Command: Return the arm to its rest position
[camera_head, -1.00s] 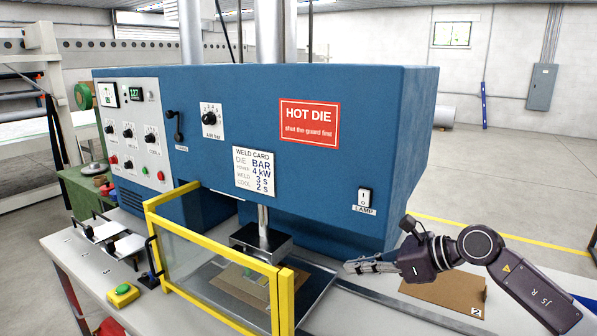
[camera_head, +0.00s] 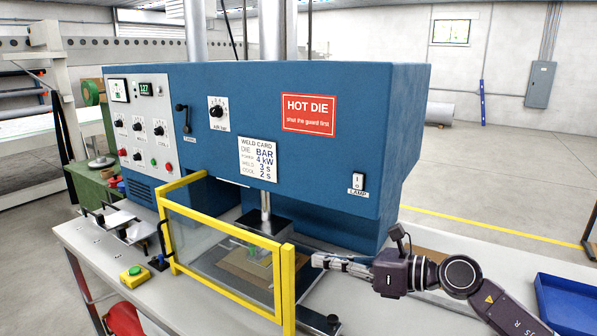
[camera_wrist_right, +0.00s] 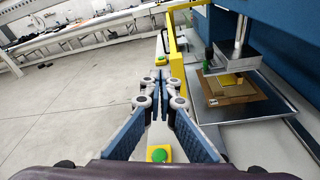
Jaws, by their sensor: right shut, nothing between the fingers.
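My right gripper (camera_head: 318,261) is shut and empty. In the head view it points left, just right of the yellow guard frame (camera_head: 287,285) of the blue welder (camera_head: 330,180). In the right wrist view its closed fingers (camera_wrist_right: 160,80) show in the middle, with the yellow guard (camera_wrist_right: 176,65) just beyond and to the right. My right arm comes in from the lower right of the head view and partly covers the bench. My left gripper is in no view.
Behind the clear guard, a board (camera_head: 245,268) lies under the press head; it also shows in the wrist view (camera_wrist_right: 228,90). A green button box (camera_head: 134,277) sits at the bench's front left. A blue tray (camera_head: 570,300) stands at the right. A control panel (camera_head: 142,130) is at left.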

